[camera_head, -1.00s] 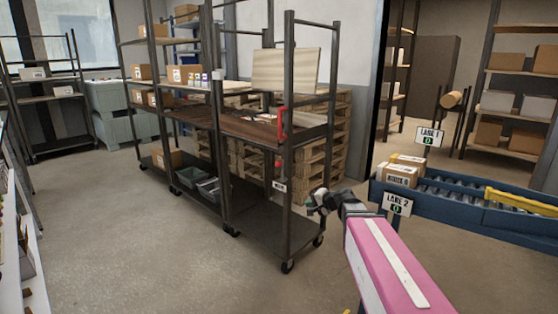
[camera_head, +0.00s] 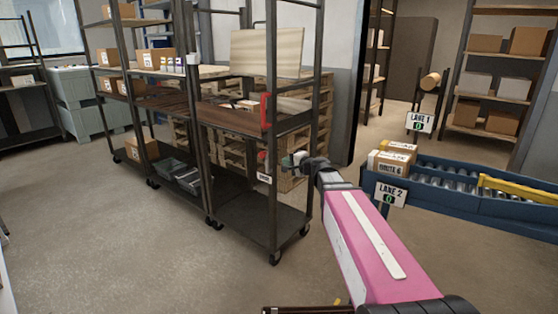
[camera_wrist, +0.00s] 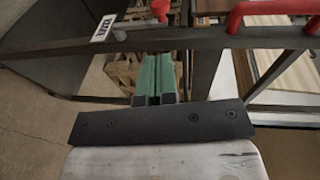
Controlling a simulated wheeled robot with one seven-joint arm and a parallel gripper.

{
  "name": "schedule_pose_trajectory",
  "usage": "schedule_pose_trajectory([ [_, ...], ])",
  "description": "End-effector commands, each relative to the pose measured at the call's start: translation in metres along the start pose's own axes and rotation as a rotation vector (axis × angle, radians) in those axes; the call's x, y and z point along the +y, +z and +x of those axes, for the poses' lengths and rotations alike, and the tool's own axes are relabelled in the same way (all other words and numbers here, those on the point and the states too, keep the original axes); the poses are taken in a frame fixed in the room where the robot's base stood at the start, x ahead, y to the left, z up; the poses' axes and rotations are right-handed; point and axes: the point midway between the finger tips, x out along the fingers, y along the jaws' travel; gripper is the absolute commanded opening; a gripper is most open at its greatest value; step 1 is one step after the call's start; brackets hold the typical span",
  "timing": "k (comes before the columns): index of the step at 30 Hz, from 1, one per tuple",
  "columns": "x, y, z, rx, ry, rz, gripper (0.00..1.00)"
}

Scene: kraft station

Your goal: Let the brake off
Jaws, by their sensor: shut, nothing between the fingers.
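A dark metal cart (camera_head: 268,222) on casters stands in front of me. A small red-ended lever, likely the brake (camera_head: 262,157), is on its near corner post above a white tag (camera_head: 264,178). In the wrist view the red knob (camera_wrist: 159,8) is at the top, on a short grey stem, with the tag (camera_wrist: 104,28) left of it. My gripper (camera_head: 287,160) is close to this post, right of the lever in the head view. Its green fingers (camera_wrist: 155,80) are shut and empty, pointing towards the post just below the knob. I see no contact with the lever.
A larger red handle (camera_head: 265,112) is higher on the same post; it also shows in the wrist view (camera_wrist: 275,12). Shelving with boxes adjoins the cart on the left. A blue roller conveyor (camera_head: 450,190) stands right. The floor at left front is clear.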

Motion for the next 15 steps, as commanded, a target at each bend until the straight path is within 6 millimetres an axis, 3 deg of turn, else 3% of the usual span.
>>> schedule_pose_trajectory([
  [15,0.0,-0.002,0.096,-0.002,0.0,0.0,0.0],
])
